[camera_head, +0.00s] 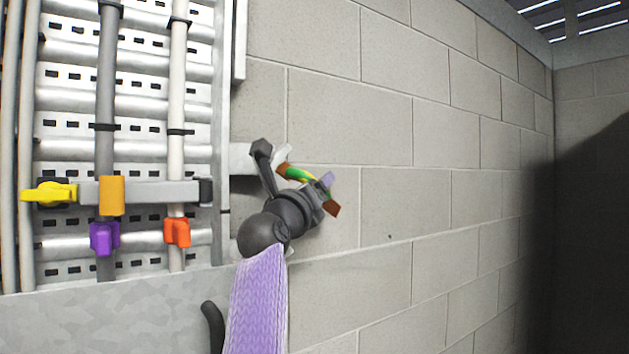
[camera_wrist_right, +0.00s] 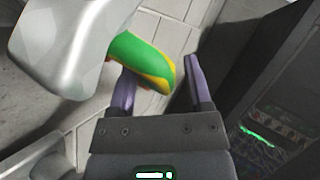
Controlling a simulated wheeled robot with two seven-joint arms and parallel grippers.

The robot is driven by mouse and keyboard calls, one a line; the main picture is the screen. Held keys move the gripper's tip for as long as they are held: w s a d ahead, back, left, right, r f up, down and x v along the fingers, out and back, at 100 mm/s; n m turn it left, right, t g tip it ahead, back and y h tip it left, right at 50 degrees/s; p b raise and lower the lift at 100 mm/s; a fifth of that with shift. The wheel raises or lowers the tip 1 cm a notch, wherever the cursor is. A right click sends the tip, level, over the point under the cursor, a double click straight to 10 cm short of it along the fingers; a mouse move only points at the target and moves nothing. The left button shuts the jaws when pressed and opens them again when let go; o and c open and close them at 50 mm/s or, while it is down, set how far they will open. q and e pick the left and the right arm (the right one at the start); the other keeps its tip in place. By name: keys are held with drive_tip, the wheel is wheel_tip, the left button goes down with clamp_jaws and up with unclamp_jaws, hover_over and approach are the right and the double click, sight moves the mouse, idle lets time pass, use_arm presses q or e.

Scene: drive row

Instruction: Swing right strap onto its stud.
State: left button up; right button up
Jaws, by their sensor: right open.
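A green-and-yellow strap (camera_head: 297,174) with brown ends is by the block wall, right of the cable ladder. My right gripper (camera_head: 322,183) is beside it, partly hidden behind its own wrist. In the right wrist view my right gripper (camera_wrist_right: 157,65) is open with purple fingers apart. The strap (camera_wrist_right: 148,60) reaches across toward the gap between them, close to the left finger; I cannot tell whether they touch. A rounded silver part (camera_wrist_right: 60,45) covers the strap's upper-left end. I cannot clearly pick out the stud. My left gripper is not in view.
The cable ladder (camera_head: 72,103) carries a grey cable (camera_head: 106,70) and a white cable (camera_head: 177,95). A grey bar (camera_head: 150,192) with a yellow handle (camera_head: 50,193) crosses them. Purple (camera_head: 104,237) and orange (camera_head: 177,232) clips sit below. The wall to the right is clear.

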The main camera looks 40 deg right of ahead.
drive_tip(key=shift+s+d, duration=0.15)
drive_tip(key=shift+c, duration=1.3)
drive_tip(key=shift+d, duration=0.1)
clamp_jaws()
